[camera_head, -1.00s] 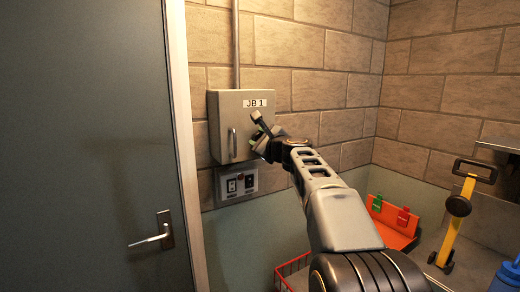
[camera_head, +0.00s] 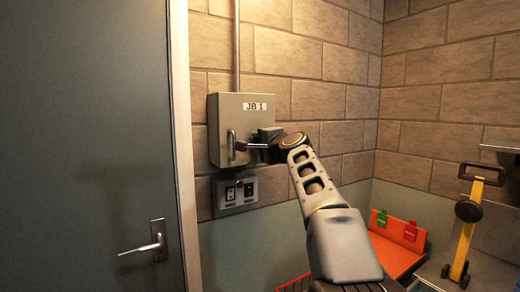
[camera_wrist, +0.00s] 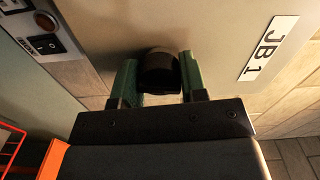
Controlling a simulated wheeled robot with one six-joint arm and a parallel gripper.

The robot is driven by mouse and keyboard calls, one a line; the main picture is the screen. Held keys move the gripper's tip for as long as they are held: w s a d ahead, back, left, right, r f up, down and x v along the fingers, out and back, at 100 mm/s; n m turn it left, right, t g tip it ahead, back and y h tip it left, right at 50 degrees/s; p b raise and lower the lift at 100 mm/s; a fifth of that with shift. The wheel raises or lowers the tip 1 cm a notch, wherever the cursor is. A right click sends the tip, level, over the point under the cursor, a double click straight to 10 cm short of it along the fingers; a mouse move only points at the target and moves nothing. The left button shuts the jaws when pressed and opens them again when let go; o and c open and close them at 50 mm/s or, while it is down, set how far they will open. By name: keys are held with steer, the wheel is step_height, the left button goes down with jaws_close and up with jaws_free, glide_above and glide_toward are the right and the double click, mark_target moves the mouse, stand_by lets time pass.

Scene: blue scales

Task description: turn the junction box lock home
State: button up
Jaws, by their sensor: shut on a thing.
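The grey junction box (camera_head: 220,108), labelled JB 1, is mounted on the brick wall beside the door. It also shows in the wrist view (camera_wrist: 225,50), tilted. A dark rounded lock knob (camera_wrist: 160,72) stands out from its face. My gripper (camera_wrist: 160,82) is shut on this knob, with one green finger on each side. In the head view my gripper (camera_head: 262,146) is at the box's right half, and it hides the lock there. The box door appears closed.
A vertical handle (camera_head: 231,145) is on the box's left side. A switch panel (camera_head: 237,191) sits just below. A grey door with a lever (camera_head: 150,246) is at left. An orange-red board (camera_head: 398,252) and a yellow stand (camera_head: 465,240) are at lower right.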

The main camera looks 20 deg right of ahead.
steer(key=shift+n+b, duration=0.4)
steer(key=shift+n, duration=0.4)
steer(key=o, duration=0.9)
steer(key=s+b, duration=0.1)
steer(key=s, duration=0.3)
steer(key=s+d+b, duration=0.1)
steer(key=s, duration=0.4)
steer(key=s+b, duration=0.2)
steer(key=s, duration=0.2)
steer(key=shift+s+d, duration=0.3)
steer(key=shift+s, duration=0.05)
steer(key=shift+n, duration=0.3)
